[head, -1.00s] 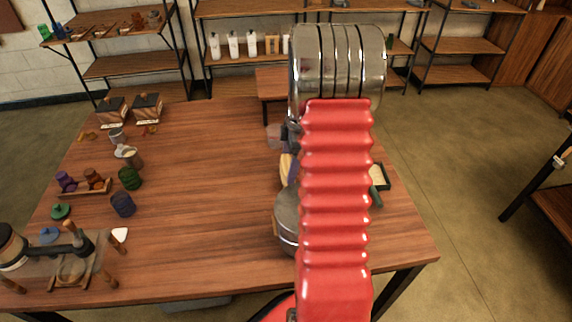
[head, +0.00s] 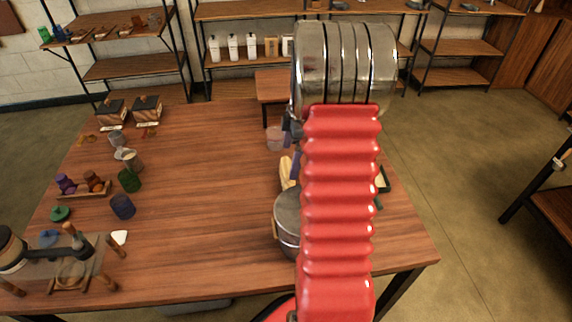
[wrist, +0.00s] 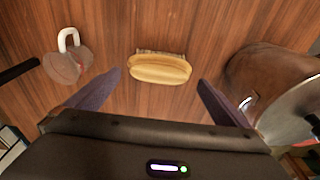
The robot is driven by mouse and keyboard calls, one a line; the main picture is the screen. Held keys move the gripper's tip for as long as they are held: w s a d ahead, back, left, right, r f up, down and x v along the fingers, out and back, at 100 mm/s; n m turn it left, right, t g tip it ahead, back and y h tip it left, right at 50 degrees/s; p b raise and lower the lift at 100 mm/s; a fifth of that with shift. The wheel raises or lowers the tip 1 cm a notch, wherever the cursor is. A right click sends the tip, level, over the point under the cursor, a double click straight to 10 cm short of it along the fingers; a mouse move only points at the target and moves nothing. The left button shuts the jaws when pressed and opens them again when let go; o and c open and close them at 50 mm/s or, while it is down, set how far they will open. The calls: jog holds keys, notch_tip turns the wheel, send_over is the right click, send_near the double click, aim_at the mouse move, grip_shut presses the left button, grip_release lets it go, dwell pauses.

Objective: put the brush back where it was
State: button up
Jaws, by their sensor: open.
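The brush (wrist: 160,68), with a pale wooden back and a strip of bristles along its far edge, lies on the wooden table in the wrist view. My gripper (wrist: 159,80) is open and empty. Its two dark purple fingers stand on either side of the brush, apart from it, with the brush centred slightly beyond the fingertips. In the head view the brush (head: 287,173) shows as a pale patch beside my red arm, which hides most of my gripper.
A brownish cup with a white handle (wrist: 66,66) is left of the gripper. The middle of the table (head: 205,190) is clear. Several jars and a stand occupy its left side.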

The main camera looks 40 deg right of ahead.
notch_tip(320, 180, up, 8)
jog(key=shift+s+d+f, duration=0.25)
jog(key=shift+s+d, duration=0.1)
jog(key=shift+d, duration=0.1)
dwell(0.4)
jog(key=s+a+r+m+t+h, duration=0.1)
jog(key=s+a+r+m, duration=0.3)
jog(key=a, duration=0.6)
jog(key=w+a+r+m+t+h, duration=0.1)
jog(key=a+r, duration=0.5)
jog(key=a, duration=0.4)
jog(key=s+a+m+t, duration=0.2)
jog(key=s+a+m, duration=0.4)
jog(key=s+a, duration=0.6)
jog(key=a, duration=0.2)
jog(key=shift+s+a+t+y, duration=0.15)
jog(key=shift+a+t+y, duration=0.15)
